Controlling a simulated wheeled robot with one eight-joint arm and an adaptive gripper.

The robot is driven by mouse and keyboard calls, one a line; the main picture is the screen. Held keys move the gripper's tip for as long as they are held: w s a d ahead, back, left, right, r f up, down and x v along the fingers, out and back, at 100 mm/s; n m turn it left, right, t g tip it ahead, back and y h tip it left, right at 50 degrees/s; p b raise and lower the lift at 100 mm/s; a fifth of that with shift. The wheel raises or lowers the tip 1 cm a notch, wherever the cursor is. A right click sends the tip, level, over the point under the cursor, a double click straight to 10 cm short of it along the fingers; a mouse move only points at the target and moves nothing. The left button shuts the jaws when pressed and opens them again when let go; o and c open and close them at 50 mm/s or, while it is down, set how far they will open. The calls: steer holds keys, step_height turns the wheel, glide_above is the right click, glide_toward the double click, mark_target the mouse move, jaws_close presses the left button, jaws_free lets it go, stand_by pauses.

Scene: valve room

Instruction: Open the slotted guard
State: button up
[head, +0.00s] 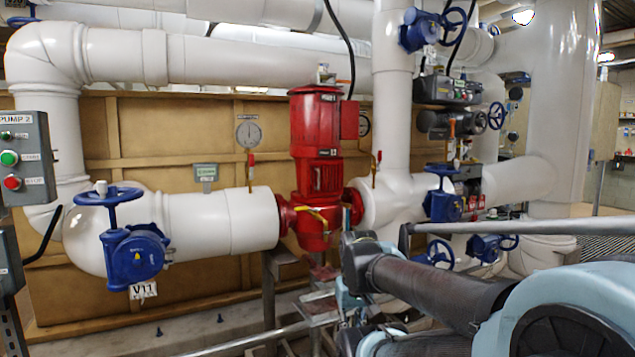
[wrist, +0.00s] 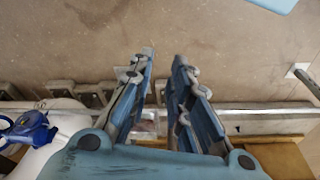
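The slotted guard (head: 319,177) appears to be the red cover with dark vertical slots, below the motor of the red pump (head: 315,118). It looks shut against the pump body, though I cannot make out its edges or any latch. I cannot identify it in the wrist view. My gripper (wrist: 164,58) shows in the wrist view with two blue fingers apart and nothing between them. In the head view my dark forearm reaches in from the lower right, and its end is below and right of the pump; the fingers are hard to make out there.
White pipes (head: 225,220) join the pump on both sides. A blue handwheel valve (head: 133,255) stands at left, more valves at right. A grey rail (head: 520,226) crosses near my arm. The wrist view shows bare floor (wrist: 90,45) and a long pale beam (wrist: 250,115).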

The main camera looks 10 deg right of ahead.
mark_target(319, 186)
steer(key=w+a+r+n+t+y, duration=0.2)
steer(key=w+a+r+t+y, duration=0.15)
steer(key=w+r, duration=0.65)
steer(key=w+a+r+n+t+y, duration=0.3)
steer(key=w+r, duration=0.4)
steer(key=w, duration=0.6)
steer(key=w+d+r+t+y, duration=0.1)
steer(key=w+d+r+t, duration=0.3)
steer(key=w+d+r, duration=0.45)
steer(key=w+d+r+t+y, duration=0.1)
steer(key=w+d+r+t, duration=0.35)
steer(key=w, duration=0.65)
steer(key=shift+n+g, duration=0.3)
steer(key=shift+g, duration=0.4)
steer(key=x, duration=1.6)
steer(key=shift+w+d, duration=0.1)
steer(key=shift+d, duration=0.2)
